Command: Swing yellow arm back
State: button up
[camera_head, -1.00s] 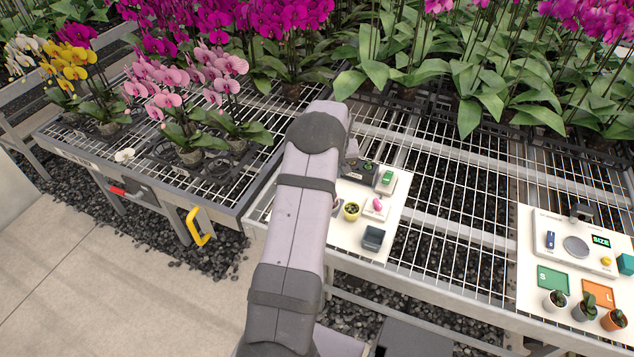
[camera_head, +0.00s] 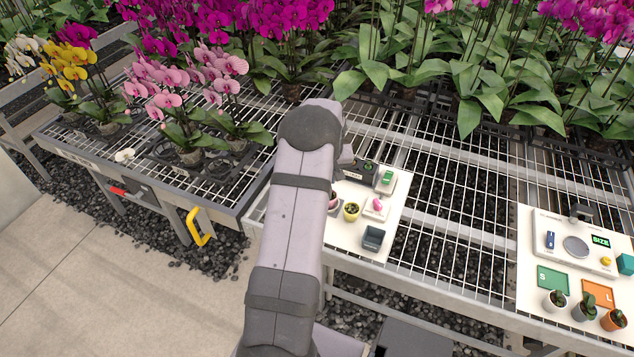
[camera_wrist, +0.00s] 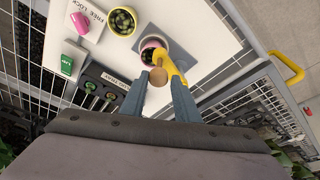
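The yellow arm (camera_wrist: 172,66) shows in the wrist view, curving beside a pink pot (camera_wrist: 154,48) on a grey plate (camera_wrist: 178,40). A round tan knob (camera_wrist: 158,76) sits at its near end. My gripper (camera_wrist: 159,80) points at it with two grey fingers apart, one on each side of the knob; I see no clear grip on it. In the head view my arm hides the gripper and the yellow arm; a bit of the pink pot (camera_head: 334,201) shows at my arm's right edge.
A yellow handle (camera_head: 198,227) hangs on the left bench's front. A second board (camera_head: 525,260) with a scale stands right.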

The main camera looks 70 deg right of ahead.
jog(key=shift+a, duration=0.1)
jog(key=shift+w+a, duration=0.25)
jog(key=shift+a, duration=0.25)
jog(key=shift+w+a, duration=0.2)
jog(key=shift+a, duration=0.3)
jog(key=shift+w+a, duration=0.75)
jog(key=shift+a, duration=0.15)
jog(key=shift+w+a+p, duration=0.35)
jog(key=shift+w+a, duration=0.3)
jog(key=shift+w, duration=0.3)
